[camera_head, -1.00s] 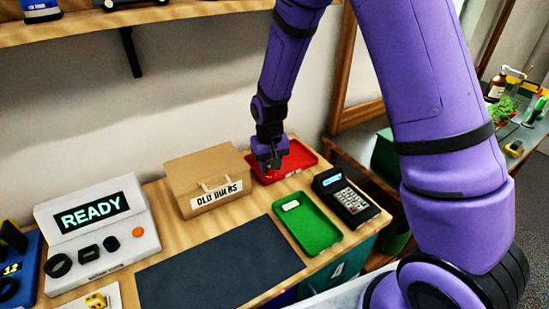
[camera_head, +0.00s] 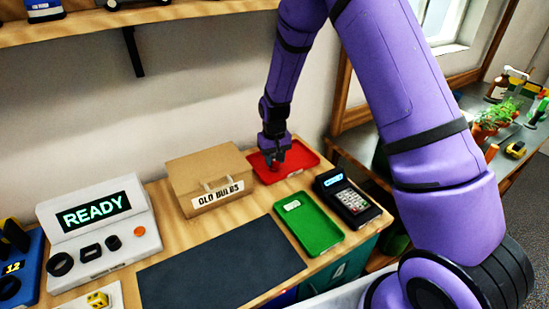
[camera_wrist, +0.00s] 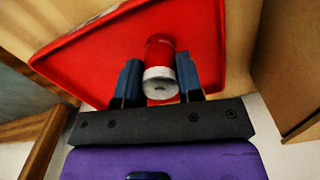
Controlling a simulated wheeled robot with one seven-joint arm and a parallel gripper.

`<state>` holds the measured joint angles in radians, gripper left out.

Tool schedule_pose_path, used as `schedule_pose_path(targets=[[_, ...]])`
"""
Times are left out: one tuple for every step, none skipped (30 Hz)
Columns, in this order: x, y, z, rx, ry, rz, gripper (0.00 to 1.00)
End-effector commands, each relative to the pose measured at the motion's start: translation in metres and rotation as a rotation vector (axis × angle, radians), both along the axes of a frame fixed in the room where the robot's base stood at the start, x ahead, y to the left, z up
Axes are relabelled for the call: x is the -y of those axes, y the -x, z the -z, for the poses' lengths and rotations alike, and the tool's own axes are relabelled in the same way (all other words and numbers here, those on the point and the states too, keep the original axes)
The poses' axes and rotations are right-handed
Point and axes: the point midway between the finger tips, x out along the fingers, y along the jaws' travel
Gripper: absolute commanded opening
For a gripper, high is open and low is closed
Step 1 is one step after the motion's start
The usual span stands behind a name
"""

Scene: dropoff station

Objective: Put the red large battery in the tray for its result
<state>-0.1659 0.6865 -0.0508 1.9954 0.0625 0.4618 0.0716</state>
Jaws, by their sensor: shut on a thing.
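The red large battery (camera_wrist: 160,58) sits between the two fingers of my gripper (camera_wrist: 159,84) in the wrist view, its silver end towards the camera. My gripper is shut on it. Behind it is the red tray (camera_wrist: 85,66), and the battery is over or in this tray; I cannot tell whether it touches the floor. In the head view my gripper (camera_head: 274,160) is low over the red tray (camera_head: 306,161), and the battery is hard to make out there. The green tray (camera_head: 318,237) lies nearer, with a pale label in it.
A cardboard box marked "OLD BULBS" (camera_head: 207,176) stands left of the red tray. A dark card-reader-like device (camera_head: 350,198) is right of the green tray. A tester reading "READY" (camera_head: 95,234) and a dark mat (camera_head: 220,266) are further left.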

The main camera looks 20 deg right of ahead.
Motion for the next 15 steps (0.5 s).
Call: schedule_pose_path(targets=[[-0.0001,-0.0002,-0.0005,0.001,0.000,0.000,0.03],[-0.0001,-0.0002,-0.0006,0.001,0.000,0.000,0.03],[-0.0001,-0.0001,-0.0006,0.001,0.000,0.000,0.03],[-0.0001,-0.0001,-0.0003,0.000,0.000,0.000,0.03],[-0.0001,0.0000,0.0002,0.000,0.000,0.000,0.03],[-0.0001,0.0000,0.0013,0.000,0.000,0.000,0.03],[-0.0001,0.0001,0.0022,0.000,0.000,0.000,0.03],[-0.0001,0.0001,0.0026,0.000,0.000,0.000,0.36],[-0.0001,0.0000,0.0022,0.000,0.000,0.000,0.46],[-0.0001,0.0001,0.0022,0.000,0.000,0.000,0.52],[-0.0001,0.0001,0.0022,0.000,0.000,0.000,0.59],[-0.0001,0.0001,0.0022,0.000,0.000,0.000,0.60],[-0.0001,0.0001,0.0022,0.000,0.000,0.000,0.60],[-0.0001,0.0001,0.0021,0.000,0.000,0.000,0.60],[-0.0001,0.0001,0.0021,0.000,0.000,0.000,0.60]])
